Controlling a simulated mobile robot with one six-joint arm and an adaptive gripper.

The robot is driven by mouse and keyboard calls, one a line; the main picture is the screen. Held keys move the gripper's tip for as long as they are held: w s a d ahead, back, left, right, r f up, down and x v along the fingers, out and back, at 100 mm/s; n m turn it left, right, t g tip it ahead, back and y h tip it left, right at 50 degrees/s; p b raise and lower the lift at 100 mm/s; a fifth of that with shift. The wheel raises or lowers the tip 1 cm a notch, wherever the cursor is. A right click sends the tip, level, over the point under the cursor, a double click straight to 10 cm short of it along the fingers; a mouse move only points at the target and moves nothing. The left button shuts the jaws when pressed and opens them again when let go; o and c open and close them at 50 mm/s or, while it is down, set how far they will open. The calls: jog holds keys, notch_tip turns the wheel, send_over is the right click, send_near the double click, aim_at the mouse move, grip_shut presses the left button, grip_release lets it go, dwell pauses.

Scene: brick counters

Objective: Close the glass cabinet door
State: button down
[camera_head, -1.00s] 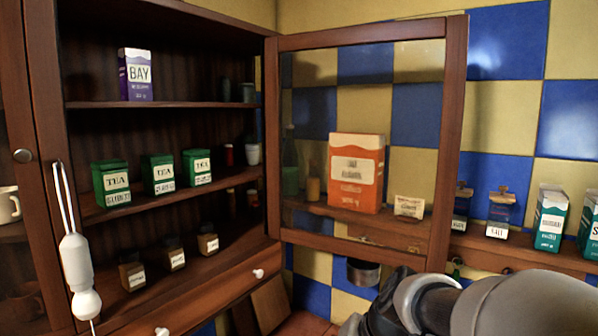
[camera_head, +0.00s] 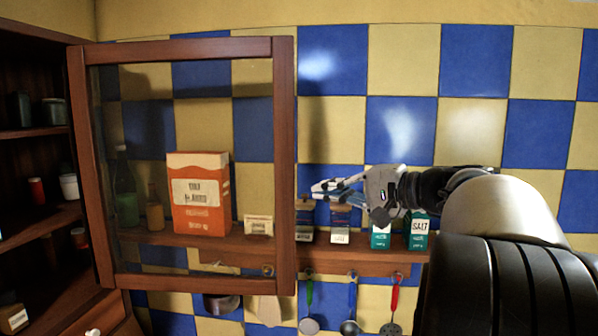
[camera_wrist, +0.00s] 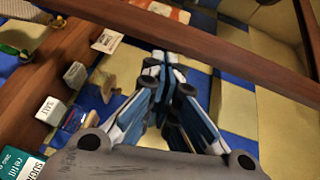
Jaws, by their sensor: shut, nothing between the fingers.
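The glass cabinet door (camera_head: 284,170) stands open in the head view, a dark wood frame around a clear pane. Its hinged side is at the left, by the cabinet (camera_head: 30,165). My gripper (camera_head: 316,190) is to the right of the door's free edge, its fingers pointing left toward it. The fingers are shut and empty; a gap to the door edge shows in the picture, but its depth is hard to tell. In the wrist view, the gripper (camera_wrist: 152,62) points toward a wood bar (camera_wrist: 200,45) of the door frame that crosses the upper part.
Utensils hang below, including a red-handled one (camera_head: 394,300). The tiled wall lies close behind my arm.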

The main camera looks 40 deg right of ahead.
jog(key=d+r+m+t, duration=0.2)
jog(key=d, duration=0.2)
jog(key=w+a, duration=0.1)
jog(key=w, duration=0.8)
jog(key=shift+h, duration=0.4)
jog(key=s+a, duration=0.2)
jog(key=a, duration=0.1)
jog(key=shift+s+r, duration=0.25)
jog(key=shift+s, duration=0.15)
jog(key=shift+a, duration=0.1)
